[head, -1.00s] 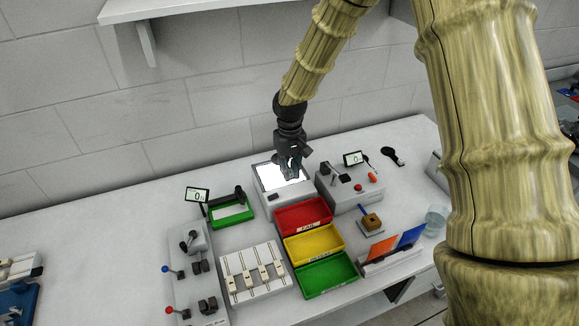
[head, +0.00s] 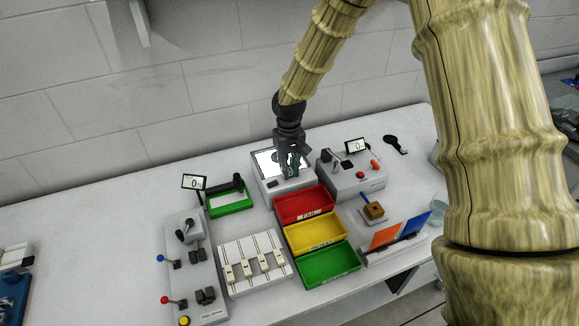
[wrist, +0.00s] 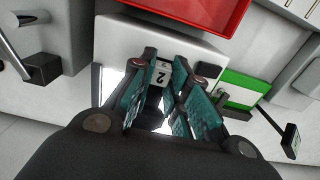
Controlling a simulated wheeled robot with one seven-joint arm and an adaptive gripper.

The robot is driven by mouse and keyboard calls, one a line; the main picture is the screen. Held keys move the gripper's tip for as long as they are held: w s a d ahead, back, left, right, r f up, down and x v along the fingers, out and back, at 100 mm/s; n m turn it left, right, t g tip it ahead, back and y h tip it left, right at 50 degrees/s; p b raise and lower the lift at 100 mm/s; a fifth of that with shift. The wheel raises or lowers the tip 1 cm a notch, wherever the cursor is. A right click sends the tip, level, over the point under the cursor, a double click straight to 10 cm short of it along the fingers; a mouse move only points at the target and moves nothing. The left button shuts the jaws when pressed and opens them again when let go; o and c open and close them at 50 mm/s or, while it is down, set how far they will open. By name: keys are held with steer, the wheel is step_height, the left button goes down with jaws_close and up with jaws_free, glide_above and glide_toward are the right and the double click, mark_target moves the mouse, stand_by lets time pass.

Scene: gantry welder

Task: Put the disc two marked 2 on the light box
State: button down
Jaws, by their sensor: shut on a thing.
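My gripper (head: 289,169) is at the light box (head: 263,187), a pale box with a bright white top. In the wrist view my gripper (wrist: 160,100) is shut on disc two (wrist: 161,74), whose pale face with a dark 2 shows between the teal finger pads. The disc is over the light box (wrist: 185,43); I cannot tell whether it touches the lit top. The fingers hide most of the disc and part of the bright surface.
Red (head: 300,203), yellow (head: 316,234) and green (head: 328,266) trays run forward from the light box. A grey device with a small display (head: 357,146) stands at right. A green-framed tray (head: 231,205) is at left. A slotted white rack (head: 240,283) is in front.

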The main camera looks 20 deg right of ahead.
steer(key=shift+f, duration=0.65)
steer(key=c, duration=1.3)
jaws_free()
steer(key=shift+r, duration=0.1)
step_height(320, 180, up, 12)
